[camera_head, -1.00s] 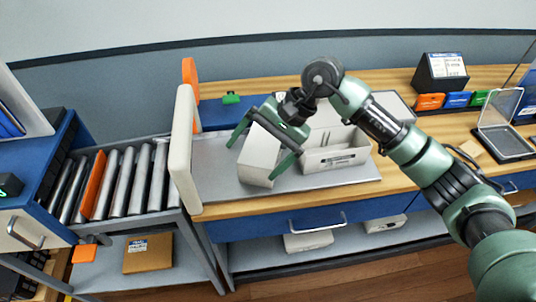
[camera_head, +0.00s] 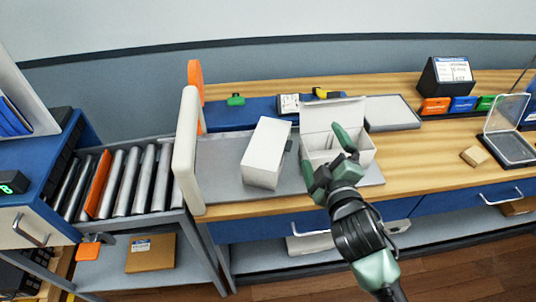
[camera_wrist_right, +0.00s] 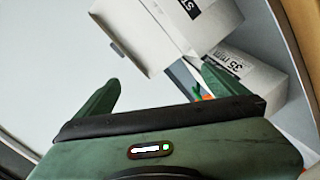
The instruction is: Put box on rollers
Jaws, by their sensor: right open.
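A closed white box (camera_head: 265,152) lies on the grey mat (camera_head: 218,165) at the left of the wooden bench. An open white box (camera_head: 367,152) with its lid up stands to its right, partly hidden by my right gripper (camera_head: 328,156). That gripper is open and empty, with its fingers over or in front of the open box; contact cannot be told. In the right wrist view, two white printed boxes (camera_wrist_right: 165,28) (camera_wrist_right: 250,75) lie beyond the spread fingers (camera_wrist_right: 158,90). The metal rollers (camera_head: 135,180) are at the left, with an orange divider among them. My left gripper is not in view.
A tall cream panel (camera_head: 186,150) stands between the rollers and the bench. A blue drawer unit (camera_head: 40,185) is left of the rollers. A brown carton (camera_head: 150,252) lies on the shelf below. The bench right of the open box has clear wood.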

